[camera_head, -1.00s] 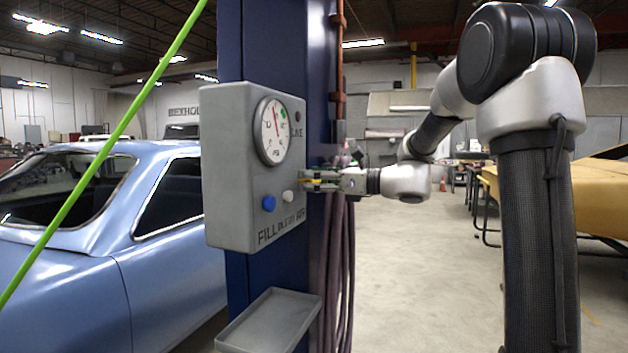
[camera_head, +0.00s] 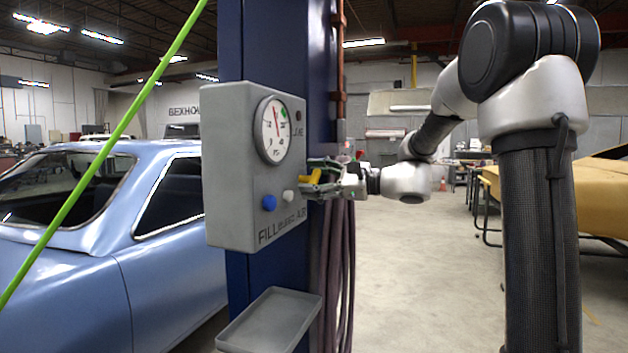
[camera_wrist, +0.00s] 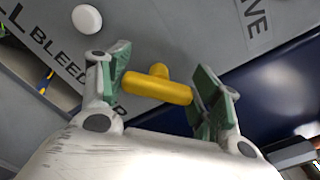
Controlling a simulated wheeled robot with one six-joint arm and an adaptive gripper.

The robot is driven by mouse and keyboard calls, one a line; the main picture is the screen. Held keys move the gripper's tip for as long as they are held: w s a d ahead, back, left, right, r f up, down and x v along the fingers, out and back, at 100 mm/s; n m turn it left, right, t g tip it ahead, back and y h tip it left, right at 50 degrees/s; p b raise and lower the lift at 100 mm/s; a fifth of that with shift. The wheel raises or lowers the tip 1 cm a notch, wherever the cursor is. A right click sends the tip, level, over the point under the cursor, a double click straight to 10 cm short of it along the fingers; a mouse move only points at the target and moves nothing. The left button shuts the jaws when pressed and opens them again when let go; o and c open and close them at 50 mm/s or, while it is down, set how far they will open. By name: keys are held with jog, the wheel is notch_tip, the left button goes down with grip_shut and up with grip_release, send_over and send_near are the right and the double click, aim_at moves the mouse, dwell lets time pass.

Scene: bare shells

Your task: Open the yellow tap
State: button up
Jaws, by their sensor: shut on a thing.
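The yellow tap (camera_head: 309,177) sticks out from the right part of a grey box's front. It also shows in the wrist view as a T-shaped handle (camera_wrist: 157,88), tilted against the picture. My gripper (camera_head: 320,183) reaches it from the right. In the wrist view my gripper (camera_wrist: 162,84) has its green-padded fingers at the two ends of the tap's crossbar, shut on it. The grey box (camera_head: 232,150) carries a round gauge (camera_head: 270,131) above and left of the tap. In the head view the fingers hide part of the tap.
A grey tray (camera_head: 270,322) juts out below. A blue car (camera_head: 120,240) stands at left.

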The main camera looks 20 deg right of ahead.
jog(key=n, duration=0.5)
jog(key=shift+f+n, duration=0.1)
jog(key=shift+n, duration=0.2)
jog(key=shift+s+f+n, duration=0.1)
jog(key=shift+f+n, duration=0.05)
jog(key=shift+n, duration=1.95)
jog(key=o, duration=0.7)
jog(key=shift+o, duration=0.2)
jog(key=v, duration=1.2)
